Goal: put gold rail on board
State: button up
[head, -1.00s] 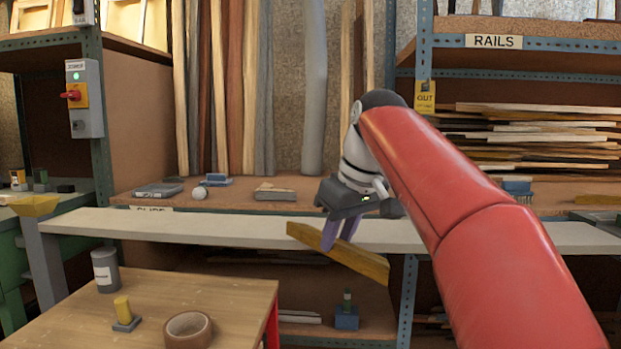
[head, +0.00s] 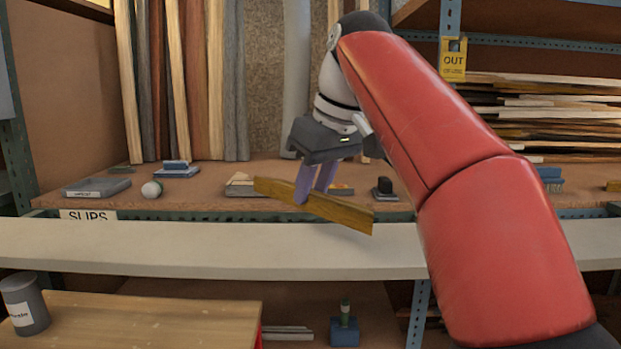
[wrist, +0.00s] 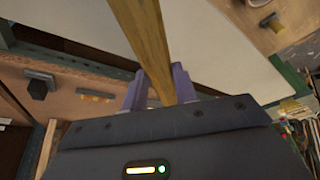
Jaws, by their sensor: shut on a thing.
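The gold rail (head: 345,213) is a yellow-brown wooden strip, held in the air and tilted down to the right in the head view. My gripper (head: 308,190) has purple fingers shut on it, left of its middle. The rail (wrist: 148,40) runs up and away from the fingers (wrist: 158,90) in the wrist view. A long pale board (head: 180,247) spans the front of the shelf, below and behind the rail in the head view. The rail looks apart from the board, though the exact gap is hard to tell.
The shelf behind holds a grey flat box (head: 97,188), a white ball (head: 151,190), a blue block (head: 175,169) and a black block (head: 384,188). A wooden table (head: 150,325) with a grey can (head: 24,305) stands at the front left. The board's left stretch is bare.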

jog(key=shift+f+b, duration=2.1)
jog(key=shift+f, duration=0.55)
jog(key=shift+f, duration=0.35)
jog(key=o, duration=1.1)
jog(key=shift+c, duration=0.2)
jog(key=shift+r+p, duration=1.55)
jog(key=shift+p, duration=0.05)
